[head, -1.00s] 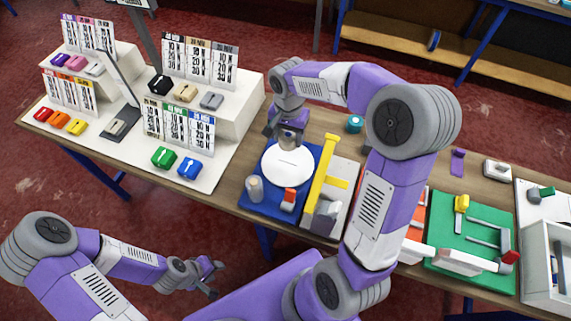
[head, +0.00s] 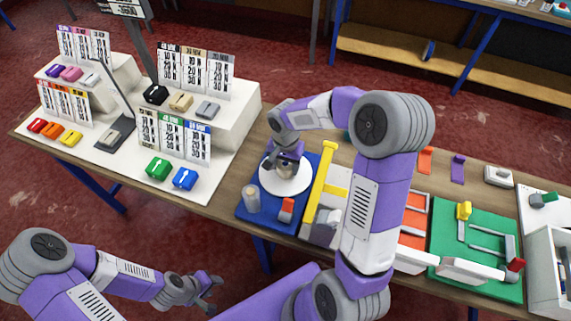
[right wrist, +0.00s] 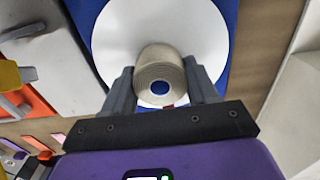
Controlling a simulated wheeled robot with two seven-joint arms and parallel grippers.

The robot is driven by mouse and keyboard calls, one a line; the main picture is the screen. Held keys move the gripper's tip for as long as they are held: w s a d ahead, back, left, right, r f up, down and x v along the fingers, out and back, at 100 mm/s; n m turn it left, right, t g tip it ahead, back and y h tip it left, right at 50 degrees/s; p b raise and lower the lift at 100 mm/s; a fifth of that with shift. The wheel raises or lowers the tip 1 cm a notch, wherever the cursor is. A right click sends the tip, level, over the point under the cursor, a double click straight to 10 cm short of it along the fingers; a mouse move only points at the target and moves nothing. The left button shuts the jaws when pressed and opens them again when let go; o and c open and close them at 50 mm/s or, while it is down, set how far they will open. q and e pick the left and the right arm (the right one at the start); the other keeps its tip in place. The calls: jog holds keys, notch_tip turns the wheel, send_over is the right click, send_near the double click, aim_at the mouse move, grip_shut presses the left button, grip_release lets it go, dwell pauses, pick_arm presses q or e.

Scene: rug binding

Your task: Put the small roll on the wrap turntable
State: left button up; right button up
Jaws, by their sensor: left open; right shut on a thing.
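The small roll (right wrist: 160,72) is a beige coil with a blue core, between the fingers of my right gripper (right wrist: 163,88) in the right wrist view. My right gripper (head: 286,168) is shut on it, over the white disc of the wrap turntable (head: 272,182). The disc (right wrist: 208,38) fills the background behind the roll in the right wrist view. In the head view the roll is mostly hidden by the gripper, and I cannot tell whether it touches the disc. My left gripper (head: 207,292) is open and empty, off the table at the front.
The turntable sits on a blue base (head: 245,215) with a pale cylinder (head: 252,198) and a red-and-grey part (head: 286,210). A yellow bar (head: 319,180) stands just right. A green board (head: 480,282) lies further right; a display of coloured blocks stands left.

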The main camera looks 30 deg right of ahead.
aim_at(286, 164)
jog(key=shift+f, duration=0.15)
jog(key=o, duration=1.1)
jog(key=shift+c, duration=0.2)
notch_tip(286, 164, up, 12)
jog(key=p, duration=0.2)
jog(key=shift+r, duration=0.2)
jog(key=shift+p, duration=0.3)
